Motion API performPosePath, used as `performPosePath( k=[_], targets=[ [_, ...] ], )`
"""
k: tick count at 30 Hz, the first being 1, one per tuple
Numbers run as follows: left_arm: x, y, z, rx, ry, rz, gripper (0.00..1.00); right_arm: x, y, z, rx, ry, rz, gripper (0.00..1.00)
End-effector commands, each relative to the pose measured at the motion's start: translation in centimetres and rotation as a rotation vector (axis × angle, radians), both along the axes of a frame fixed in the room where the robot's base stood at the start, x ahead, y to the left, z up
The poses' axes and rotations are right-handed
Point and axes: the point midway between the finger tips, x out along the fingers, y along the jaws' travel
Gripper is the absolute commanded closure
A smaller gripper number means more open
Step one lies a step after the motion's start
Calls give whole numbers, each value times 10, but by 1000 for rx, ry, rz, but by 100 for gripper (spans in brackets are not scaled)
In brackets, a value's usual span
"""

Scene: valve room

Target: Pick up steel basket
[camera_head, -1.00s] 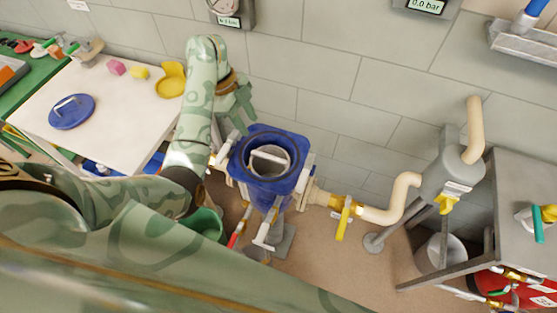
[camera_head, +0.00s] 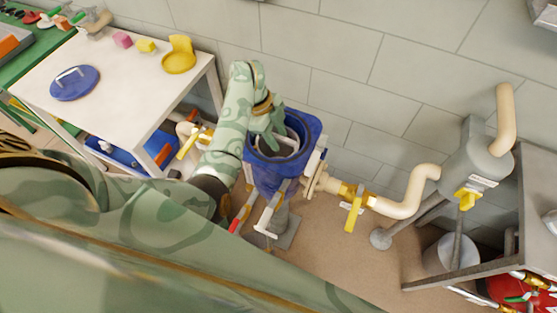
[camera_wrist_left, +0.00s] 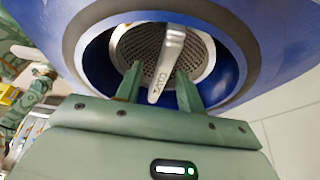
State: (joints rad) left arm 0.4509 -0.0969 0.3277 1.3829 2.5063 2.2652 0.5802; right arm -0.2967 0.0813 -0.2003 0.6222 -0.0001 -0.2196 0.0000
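The steel basket (camera_wrist_left: 143,42) sits inside the blue strainer housing (camera_head: 312,127), seen through its open round mouth. The basket has a perforated inside and a flat bail handle (camera_wrist_left: 168,62) across its top. My left gripper (camera_head: 275,145) points down into the mouth of the housing. In the left wrist view its two fingers (camera_wrist_left: 159,72) stand apart, one on each side of the handle, and I see no clear contact. In the head view the gripper hides part of the basket. My right gripper is not in view.
A white table (camera_head: 128,78) at left holds a blue lid (camera_head: 75,83), a yellow holder (camera_head: 179,58) and pink and yellow blocks. A cream pipe with a yellow valve handle (camera_head: 354,208) runs right of the housing. The tiled wall is close behind.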

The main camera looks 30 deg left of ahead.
Motion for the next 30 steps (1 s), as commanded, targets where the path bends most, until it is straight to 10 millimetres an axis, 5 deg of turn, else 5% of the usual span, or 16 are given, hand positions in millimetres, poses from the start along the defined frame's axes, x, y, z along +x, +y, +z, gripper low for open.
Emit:
performPosePath(
  k=[9, 13, 30],
  targets=[
    [0, -3, -6, 1, -2, 0, 65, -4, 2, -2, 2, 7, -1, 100],
    [0, -3, -6, 1, -1, -1, 100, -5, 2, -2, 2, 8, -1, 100],
    [0, -2, -6, 2, -1, 0, 100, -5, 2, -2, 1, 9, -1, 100]
  ],
)
